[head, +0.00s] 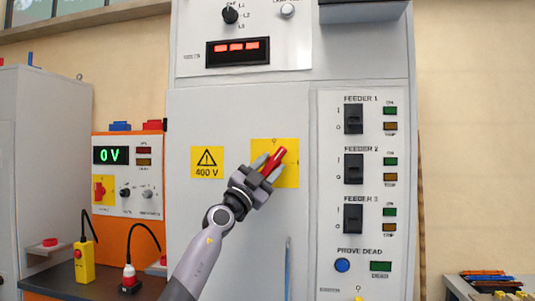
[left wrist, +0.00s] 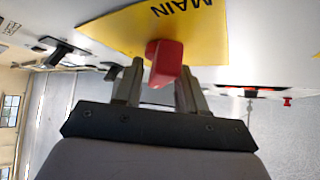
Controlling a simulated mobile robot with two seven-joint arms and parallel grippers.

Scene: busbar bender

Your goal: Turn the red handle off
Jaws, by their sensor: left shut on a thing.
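The red handle (head: 278,155) sits on a yellow plate (head: 291,176) on the front of the grey cabinet. In the head view it is tilted, with its upper end leaning to the right. My left gripper (head: 265,167) is at the handle, with one finger on each side of it. In the left wrist view the red handle (left wrist: 165,62) stands between the two fingers of my left gripper (left wrist: 160,80), in front of the yellow plate marked MAIN (left wrist: 113,35). The gripper hides the handle's lower part in the head view. My right gripper is not in view.
Feeder switches (head: 353,168) and a blue prove-dead button (head: 342,265) are right of the handle. A 400 V warning sign (head: 207,162) is to its left. An orange panel reading 0 V (head: 111,155) stands further left. The door around the plate is flat and clear.

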